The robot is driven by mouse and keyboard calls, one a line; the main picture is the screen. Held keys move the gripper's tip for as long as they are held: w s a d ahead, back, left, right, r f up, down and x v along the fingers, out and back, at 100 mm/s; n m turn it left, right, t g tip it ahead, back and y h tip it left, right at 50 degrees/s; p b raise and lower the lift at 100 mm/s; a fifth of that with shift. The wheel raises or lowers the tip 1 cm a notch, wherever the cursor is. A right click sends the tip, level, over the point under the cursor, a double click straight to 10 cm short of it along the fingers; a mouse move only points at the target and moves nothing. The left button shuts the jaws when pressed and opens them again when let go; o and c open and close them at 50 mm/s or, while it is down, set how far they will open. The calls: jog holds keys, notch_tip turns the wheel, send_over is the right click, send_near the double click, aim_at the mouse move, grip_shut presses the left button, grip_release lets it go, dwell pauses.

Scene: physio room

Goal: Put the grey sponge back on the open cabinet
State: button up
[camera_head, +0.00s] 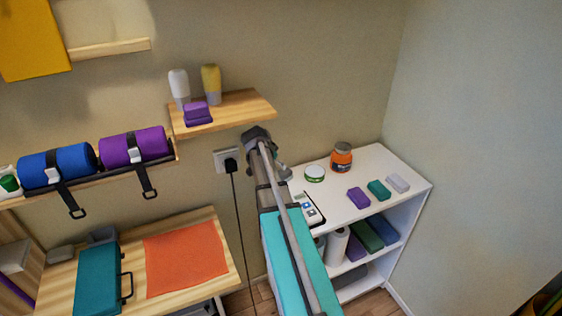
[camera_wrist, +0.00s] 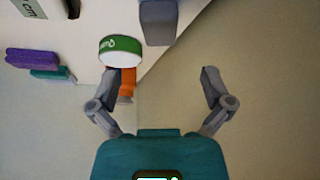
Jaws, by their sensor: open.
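The open cabinet (camera_head: 345,193) is the white unit at the right, with a flat top and open shelves. In the wrist view, my gripper (camera_wrist: 159,75) is open, its fingers wide apart with nothing between them. A grey block (camera_wrist: 158,20), which looks like the grey sponge, is straight ahead of the fingers near the cabinet top's edge. I cannot tell whether it rests on the top. A lighter grey block (camera_head: 397,183) lies on the cabinet's right end, beside a teal block (camera_head: 379,189) and a purple block (camera_head: 358,198). In the head view my arm hides much of the gripper.
A green-labelled tin (camera_wrist: 120,51) and an orange jar (camera_head: 341,158) stand at the cabinet's back. A wooden shelf (camera_head: 245,105) with bottles is above left. A teal case (camera_head: 98,277) lies on the wooden table.

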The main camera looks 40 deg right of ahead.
jog(key=shift+p+v, duration=0.65)
jog(key=shift+v, duration=0.45)
jog(key=s+a+f+n+y, duration=0.1)
jog(key=s+a+n, duration=0.4)
jog(key=a, duration=0.7)
jog(key=s+a+f+n+y, duration=0.1)
jog(key=s+a+n+y, duration=0.2)
jog(key=a, duration=0.9)
jog(key=s+a+f+n+g+y, duration=0.1)
jog(key=s+a+n+y, duration=0.1)
jog(key=s+a+n, duration=0.5)
jog(key=a+n, duration=0.1)
jog(key=a, duration=0.4)
jog(key=shift+s+a, duration=0.15)
jog(key=shift+a, duration=0.2)
